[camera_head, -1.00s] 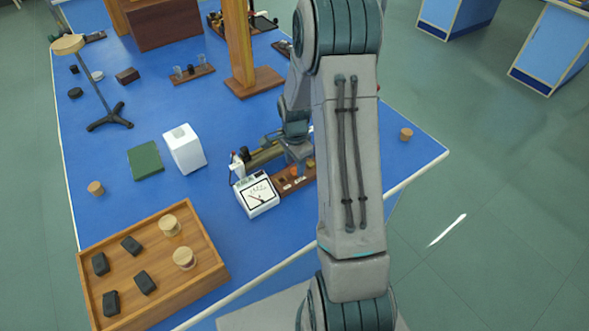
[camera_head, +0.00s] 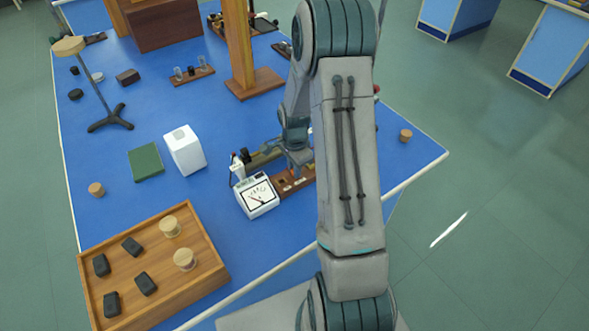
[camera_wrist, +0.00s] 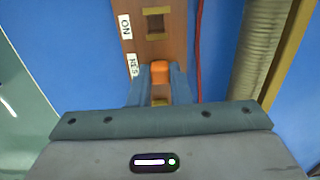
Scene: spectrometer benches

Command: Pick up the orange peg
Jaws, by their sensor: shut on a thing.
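The orange peg (camera_wrist: 160,71) shows in the wrist view between the two fingers of my gripper (camera_wrist: 160,78), which is shut on it. The peg is over the wooden strip (camera_wrist: 177,42), which has a square socket above it in the picture and labels "ON" and "RES" along its left side. I cannot tell whether the peg sits in a socket or is clear of it. In the head view my gripper (camera_head: 300,168) is over the same strip (camera_head: 287,188), behind the white meter, and the peg is hidden.
The white meter (camera_head: 257,197) stands just left of the strip. A ribbed cylinder (camera_wrist: 261,50) and a red cable (camera_wrist: 198,50) lie right of the strip in the wrist view. A wooden tray (camera_head: 205,250) with dark blocks and round pieces is at front left.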

